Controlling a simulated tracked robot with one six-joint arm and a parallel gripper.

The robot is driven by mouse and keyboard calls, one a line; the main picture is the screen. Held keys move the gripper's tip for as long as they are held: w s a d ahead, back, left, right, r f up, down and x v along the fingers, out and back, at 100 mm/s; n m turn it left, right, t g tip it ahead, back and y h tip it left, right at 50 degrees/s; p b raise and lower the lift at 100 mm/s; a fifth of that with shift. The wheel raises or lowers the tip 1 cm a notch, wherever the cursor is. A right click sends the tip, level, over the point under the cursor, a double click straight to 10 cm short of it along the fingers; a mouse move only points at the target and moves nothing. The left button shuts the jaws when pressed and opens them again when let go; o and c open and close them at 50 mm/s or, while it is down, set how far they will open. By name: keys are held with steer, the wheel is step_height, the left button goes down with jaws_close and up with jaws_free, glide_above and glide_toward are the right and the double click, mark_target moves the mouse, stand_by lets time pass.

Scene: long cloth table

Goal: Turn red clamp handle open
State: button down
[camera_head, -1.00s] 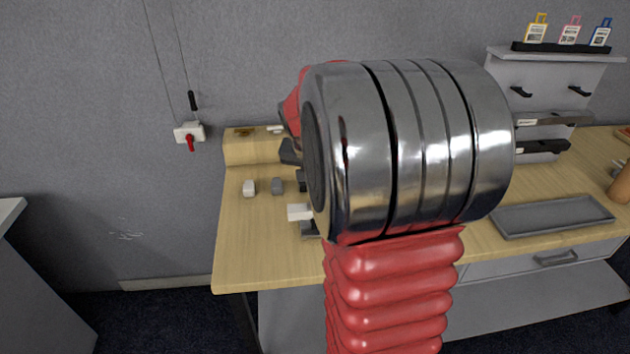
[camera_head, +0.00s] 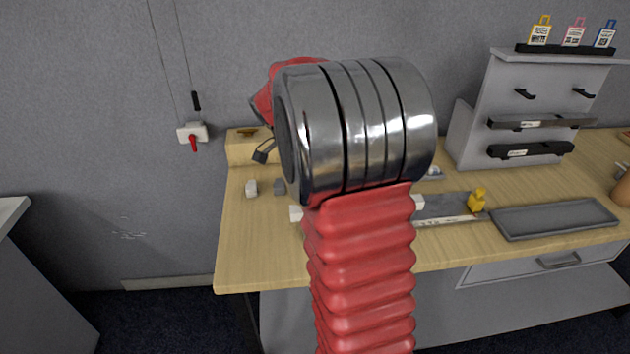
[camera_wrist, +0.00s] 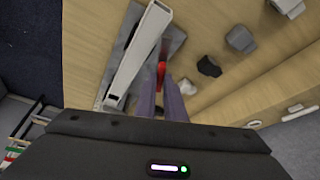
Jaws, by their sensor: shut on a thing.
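The red clamp handle (camera_wrist: 161,72) shows as a small red piece between my fingertips in the wrist view, mostly hidden by the fingers. My gripper (camera_wrist: 161,84) is shut on it. Next to it lies a long pale metal bar (camera_wrist: 140,52) over a grey plate (camera_wrist: 173,43) on the wooden table. In the head view my arm hides the gripper and the handle.
On the table (camera_head: 245,235) stand small white (camera_head: 251,188) and grey (camera_head: 279,187) blocks. A rail with a yellow piece (camera_head: 478,199), a grey tray (camera_head: 555,217) and a rack (camera_head: 490,95) are to the right. A wall box with a red lever (camera_head: 194,143) is at left.

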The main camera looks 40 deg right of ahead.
steer(key=m, duration=0.2)
steer(key=m+g+y, duration=0.1)
steer(key=m, duration=0.1)
steer(key=shift+w+m+g, duration=0.3)
steer(key=shift+w, duration=0.05)
stand_by(0.3)
steer(key=c, duration=1.8)
jaws_free()
steer(key=shift+c, duration=0.2)
steer(key=v, duration=1.3)
steer(key=shift+w+r, duration=0.15)
steer(key=shift+r, duration=0.15)
steer(key=shift+a, duration=0.1)
